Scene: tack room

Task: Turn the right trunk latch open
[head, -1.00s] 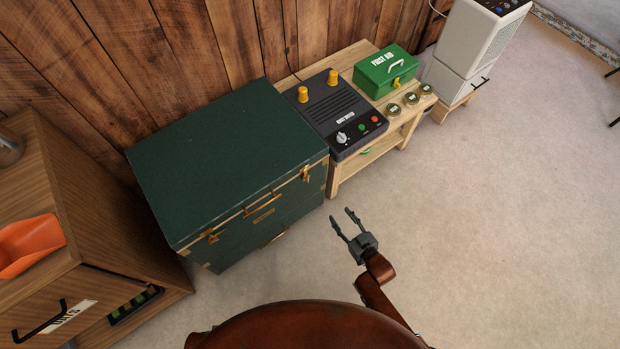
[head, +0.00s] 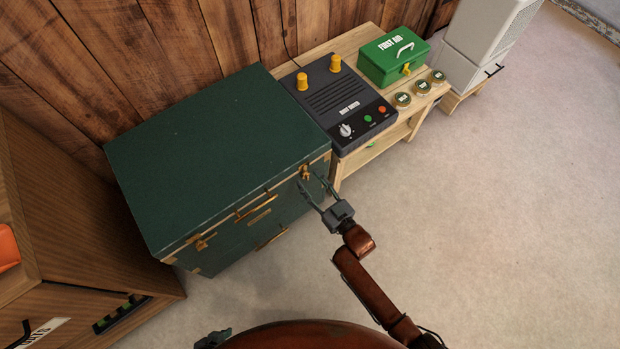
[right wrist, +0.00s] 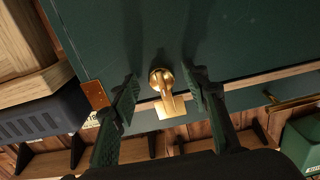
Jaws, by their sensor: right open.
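The dark green trunk (head: 205,145) stands against the plank wall with its lid down. Its right latch (head: 305,172) is a small brass turn piece at the front right edge; it also shows in the right wrist view (right wrist: 166,95), with a round knob and a flat plate. My right gripper (head: 309,181) is open at the trunk's front. In the right wrist view its fingers (right wrist: 163,84) stand on either side of the latch with gaps, not closed on it. The left latch (head: 201,242) is at the front left. Only part of my left gripper (head: 213,339) shows at the bottom edge.
A brass handle (head: 257,206) lies between the latches. Right of the trunk, a wooden bench (head: 409,131) carries a black control box (head: 345,106), a green first aid box (head: 392,58) and small round tins. A wooden cabinet (head: 90,225) stands left. Floor at right is clear.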

